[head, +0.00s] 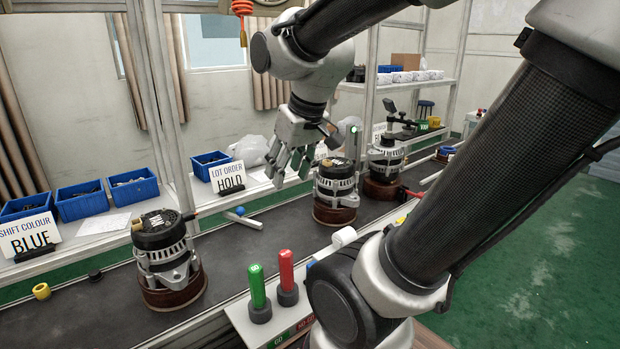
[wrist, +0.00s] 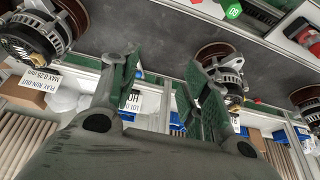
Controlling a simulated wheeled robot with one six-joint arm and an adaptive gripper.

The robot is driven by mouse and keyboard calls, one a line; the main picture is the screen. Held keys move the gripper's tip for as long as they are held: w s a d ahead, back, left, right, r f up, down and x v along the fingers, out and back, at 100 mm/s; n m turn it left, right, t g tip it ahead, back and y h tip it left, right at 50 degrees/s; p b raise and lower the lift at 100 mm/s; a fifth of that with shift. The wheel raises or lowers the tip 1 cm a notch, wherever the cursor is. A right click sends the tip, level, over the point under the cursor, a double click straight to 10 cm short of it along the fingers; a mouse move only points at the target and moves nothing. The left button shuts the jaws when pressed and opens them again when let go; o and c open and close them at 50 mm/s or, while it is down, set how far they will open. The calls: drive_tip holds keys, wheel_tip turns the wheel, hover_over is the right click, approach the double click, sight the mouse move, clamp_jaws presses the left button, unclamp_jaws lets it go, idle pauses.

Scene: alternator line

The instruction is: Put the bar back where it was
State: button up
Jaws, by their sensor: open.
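A white bar (head: 243,219) with a blue ball on it lies slantwise at the far edge of the dark conveyor (head: 265,250), in front of the LOT ORDER HOLD sign; I cannot tell whether this is the task's bar. My gripper (head: 288,160) hangs open above the far side of the conveyor, left of the middle alternator (head: 336,185). In the wrist view my gripper (wrist: 162,90) has its two green-padded fingers apart with nothing held between them. The conveyor and an alternator (wrist: 222,72) show beyond the fingers there.
Alternators stand on brown round bases, one at the left (head: 165,250) and one at the right (head: 385,160). A green handle (head: 257,286) and a red handle (head: 286,270) stand upright on the near ledge. Blue bins (head: 80,201) and signs line the far side.

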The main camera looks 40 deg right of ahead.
drive_tip(key=s, duration=0.7)
drive_tip(key=shift+d, duration=0.15)
drive_tip(key=shift+r, duration=0.1)
drive_tip(key=shift+c, duration=0.3)
idle(0.6)
